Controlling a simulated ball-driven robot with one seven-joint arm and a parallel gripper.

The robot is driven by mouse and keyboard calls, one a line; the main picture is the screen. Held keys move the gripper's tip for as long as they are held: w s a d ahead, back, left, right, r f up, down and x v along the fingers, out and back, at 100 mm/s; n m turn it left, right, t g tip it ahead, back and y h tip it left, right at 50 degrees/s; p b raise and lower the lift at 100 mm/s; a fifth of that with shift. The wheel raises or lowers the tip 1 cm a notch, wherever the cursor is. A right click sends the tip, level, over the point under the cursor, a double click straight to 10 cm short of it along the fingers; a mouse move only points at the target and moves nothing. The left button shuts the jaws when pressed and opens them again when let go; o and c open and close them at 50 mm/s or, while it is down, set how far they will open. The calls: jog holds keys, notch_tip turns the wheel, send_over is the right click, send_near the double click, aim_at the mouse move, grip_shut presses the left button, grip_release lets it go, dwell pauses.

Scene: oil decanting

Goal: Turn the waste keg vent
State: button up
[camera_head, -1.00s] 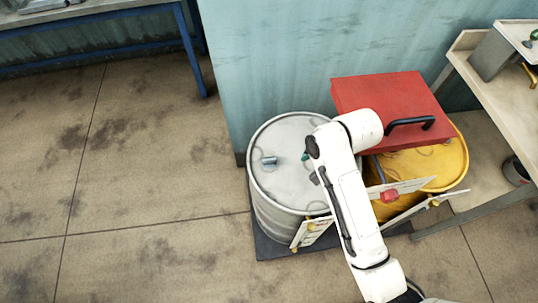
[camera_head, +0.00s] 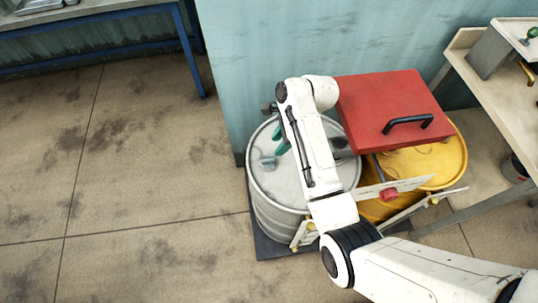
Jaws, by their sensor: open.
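A light grey metal keg (camera_head: 258,200) stands left of a yellow keg (camera_head: 448,165). I cannot tell by any marking which is the waste keg. A small blue-grey fitting (camera_head: 268,162), possibly the vent, stands up from the left part of the grey keg's top. My arm hides the right part of the grey top.
A red lid (camera_head: 370,105) with a black handle (camera_head: 407,124) is raised over the yellow keg. A workbench (camera_head: 505,75) is at right. The left floor is clear.

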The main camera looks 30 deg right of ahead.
aim_at(267, 158)
jog(key=x, duration=0.8)
jog(key=shift+f, duration=0.2)
grip_shut()
